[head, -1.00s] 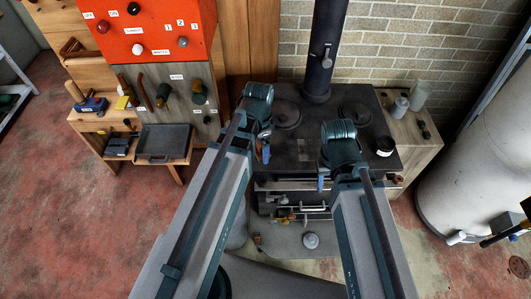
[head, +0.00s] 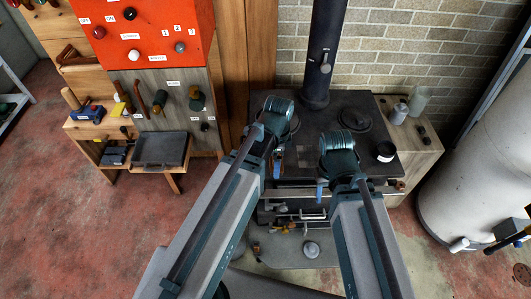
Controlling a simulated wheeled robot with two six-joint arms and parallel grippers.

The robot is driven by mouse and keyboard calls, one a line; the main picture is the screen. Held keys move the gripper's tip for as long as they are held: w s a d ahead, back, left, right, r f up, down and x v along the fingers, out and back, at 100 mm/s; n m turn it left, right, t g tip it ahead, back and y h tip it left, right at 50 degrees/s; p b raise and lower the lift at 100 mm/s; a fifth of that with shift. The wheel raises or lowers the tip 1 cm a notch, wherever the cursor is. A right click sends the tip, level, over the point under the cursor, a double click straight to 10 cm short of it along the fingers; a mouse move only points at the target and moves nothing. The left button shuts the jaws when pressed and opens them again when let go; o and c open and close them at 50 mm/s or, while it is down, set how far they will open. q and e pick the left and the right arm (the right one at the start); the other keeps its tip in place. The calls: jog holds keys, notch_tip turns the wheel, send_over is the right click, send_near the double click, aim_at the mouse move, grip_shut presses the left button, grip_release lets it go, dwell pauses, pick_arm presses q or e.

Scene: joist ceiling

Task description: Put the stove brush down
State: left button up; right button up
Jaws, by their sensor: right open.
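I cannot make out the stove brush for certain. A small dark and brown item (head: 257,250) lies on the grey hearth plate (head: 285,258) in front of the black stove (head: 345,108), too small to identify. My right gripper (head: 320,190) is open at the stove's front edge, mostly hidden behind its own wrist. My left gripper (head: 277,168) is to its left, over the stove's front left part. Only a bit of its blue fingertip shows, and its jaws and anything in them are hidden.
A flue pipe (head: 322,60) rises from the stove top. A black jar (head: 385,151) stands at the stove's right corner. A rail (head: 385,190) crosses the stove's front. A low bench with a dark tray (head: 160,149) is at left, and a large pale tank (head: 475,170) at right.

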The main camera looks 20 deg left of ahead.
pick_arm(q)
jog(key=w+a, duration=0.1)
jog(key=w, duration=0.1)
jog(key=w+a, duration=0.1)
jog(key=a, duration=0.1)
jog(key=w+a, duration=0.1)
jog(key=w, duration=0.1)
jog(key=shift+w+a+f, duration=0.3)
jog(key=shift+a, duration=0.05)
jog(key=shift+w+a+b, duration=0.3)
jog(key=shift+w, duration=0.15)
jog(key=f+b, duration=0.1)
jog(key=f, duration=0.1)
jog(key=f+b, duration=0.1)
jog(key=b, duration=0.1)
jog(key=shift+s+f, duration=0.2)
jog(key=shift+f, duration=0.15)
jog(key=shift+d, duration=0.1)
jog(key=shift+f+b, duration=0.15)
jog(key=shift+b, duration=0.25)
jog(key=o, duration=0.8)
